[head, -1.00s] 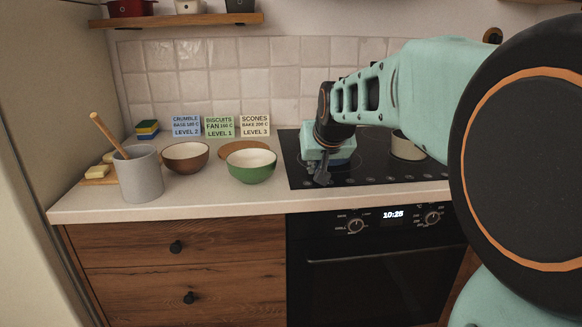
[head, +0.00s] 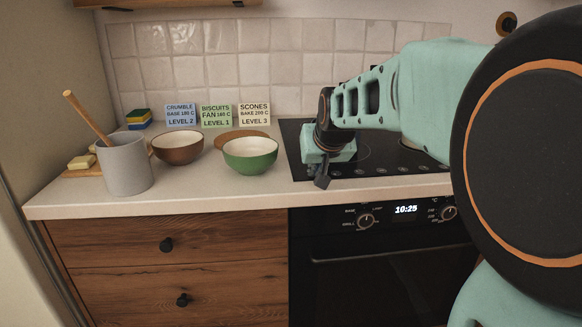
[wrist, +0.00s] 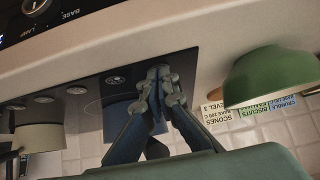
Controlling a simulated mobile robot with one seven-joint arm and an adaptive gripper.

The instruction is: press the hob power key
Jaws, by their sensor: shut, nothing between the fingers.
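The black glass hob (head: 375,165) is set in the worktop, with a row of round touch keys along its front edge. In the wrist view several keys show, the nearest being a key (wrist: 115,80) beside my fingertips. I cannot read which one is the power key; it may be hidden by my fingers. My gripper (head: 322,184) points down at the hob's front left corner, shut and empty. In the wrist view the closed fingertips (wrist: 160,74) appear over the hob's front edge strip. Whether they touch the glass I cannot tell.
A blue pot (wrist: 118,120) and a cream pot (wrist: 38,130) stand on the hob. A green bowl (head: 250,157) is left of the hob, with a brown bowl (head: 178,148) and a grey utensil crock (head: 125,165) further left. The oven (head: 390,260) is below.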

